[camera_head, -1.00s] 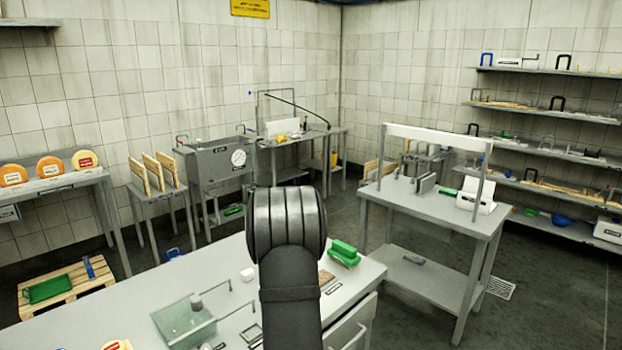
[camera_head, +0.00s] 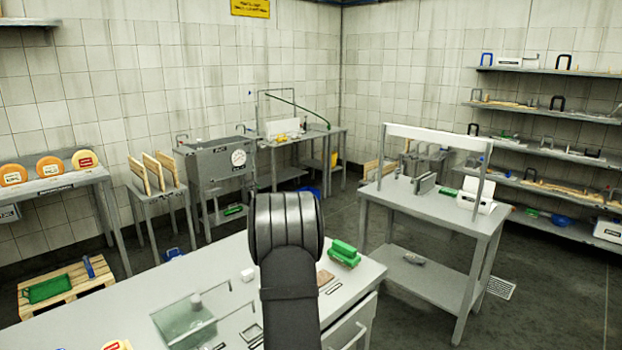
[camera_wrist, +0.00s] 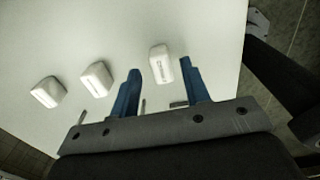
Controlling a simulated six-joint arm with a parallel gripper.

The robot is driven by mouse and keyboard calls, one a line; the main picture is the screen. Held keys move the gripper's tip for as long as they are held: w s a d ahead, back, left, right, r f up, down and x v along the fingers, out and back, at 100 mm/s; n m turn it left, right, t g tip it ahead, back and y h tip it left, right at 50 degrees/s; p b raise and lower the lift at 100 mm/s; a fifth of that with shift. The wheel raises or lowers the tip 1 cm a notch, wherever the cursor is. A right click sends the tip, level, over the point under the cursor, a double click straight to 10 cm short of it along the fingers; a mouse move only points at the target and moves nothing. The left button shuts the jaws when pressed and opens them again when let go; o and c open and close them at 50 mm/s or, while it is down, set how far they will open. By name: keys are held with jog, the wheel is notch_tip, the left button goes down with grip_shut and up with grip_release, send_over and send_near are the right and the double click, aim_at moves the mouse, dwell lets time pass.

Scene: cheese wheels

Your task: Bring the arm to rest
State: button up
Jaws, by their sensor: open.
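My gripper (camera_wrist: 160,68) shows in the wrist view with its two blue fingers spread apart and nothing held between them. It is over a pale table top (camera_wrist: 85,35). A white block (camera_wrist: 161,66) with dark lettering appears between the fingertips in the picture; I cannot tell how far below them it lies. A second white block (camera_wrist: 97,79) and a third (camera_wrist: 46,92) lie to the left, apart from the fingers. In the head view my dark arm stands in the middle, over the near table (camera_head: 120,305), and my gripper is hidden.
The near table holds a glassy tank (camera_head: 183,322), a small white block (camera_head: 247,274) and a green brush-like thing (camera_head: 344,253). A grey table with a raised frame (camera_head: 440,210) stands to the right. Cheese wheels (camera_head: 50,166) stand at the left. Floor shows between the tables.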

notch_tip(320, 180, up, 2)
jog(key=shift+r, duration=0.1)
jog(key=s+d+r, duration=0.5)
jog(key=d+r, duration=0.2)
jog(key=d, duration=0.4)
jog(key=s+a, duration=0.8)
jog(key=w+a+f, duration=0.1)
jog(key=a+f, duration=0.1)
jog(key=a, duration=0.1)
jog(key=w+a+f, duration=0.1)
jog(key=a+f, duration=0.2)
jog(key=a, duration=0.1)
jog(key=w+a+f, duration=0.1)
jog(key=a+f, duration=0.1)
jog(key=a, duration=0.2)
jog(key=shift+f, duration=2)
jog(key=shift+w, duration=0.1)
